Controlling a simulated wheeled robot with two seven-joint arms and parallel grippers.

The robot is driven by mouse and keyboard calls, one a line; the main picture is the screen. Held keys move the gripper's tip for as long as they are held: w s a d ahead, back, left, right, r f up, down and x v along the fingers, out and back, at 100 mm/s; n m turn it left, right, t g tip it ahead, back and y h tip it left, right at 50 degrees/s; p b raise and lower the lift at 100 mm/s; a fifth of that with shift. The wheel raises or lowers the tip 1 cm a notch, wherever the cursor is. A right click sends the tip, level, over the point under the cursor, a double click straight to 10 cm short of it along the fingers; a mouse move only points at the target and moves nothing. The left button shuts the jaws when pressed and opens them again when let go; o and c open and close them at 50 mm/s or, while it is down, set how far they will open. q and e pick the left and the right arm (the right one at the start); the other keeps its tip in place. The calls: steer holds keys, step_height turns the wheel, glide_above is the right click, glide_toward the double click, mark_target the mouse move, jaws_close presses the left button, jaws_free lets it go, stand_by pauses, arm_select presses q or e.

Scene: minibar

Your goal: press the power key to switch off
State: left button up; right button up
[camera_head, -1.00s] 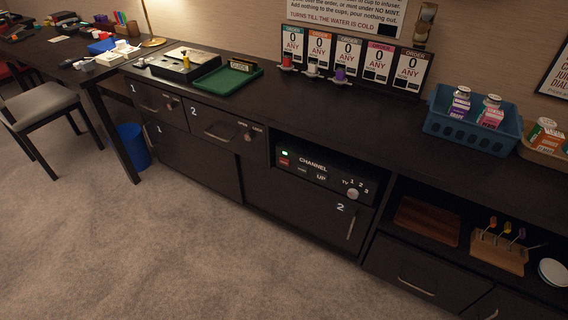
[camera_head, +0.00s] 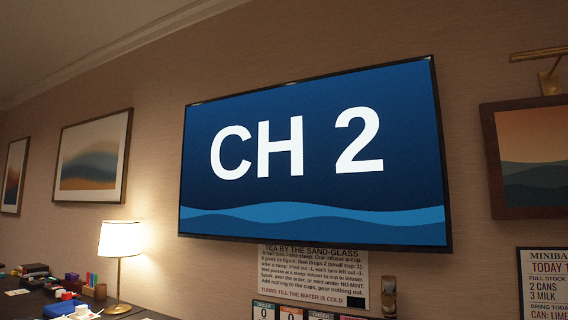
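A wall-mounted television (camera_head: 312,190) is lit and fills the middle of the head view. Its blue screen reads "CH 2" in large white letters, with lighter blue waves along the bottom. The channel box with the power key is below the picture and not in view now. Neither of my grippers is in view.
A lit table lamp (camera_head: 119,240) stands on the dark counter at lower left, near small items. A tea instruction sign (camera_head: 313,276) hangs below the television. Framed pictures (camera_head: 92,158) and a minibar notice (camera_head: 544,284) are on the wall.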

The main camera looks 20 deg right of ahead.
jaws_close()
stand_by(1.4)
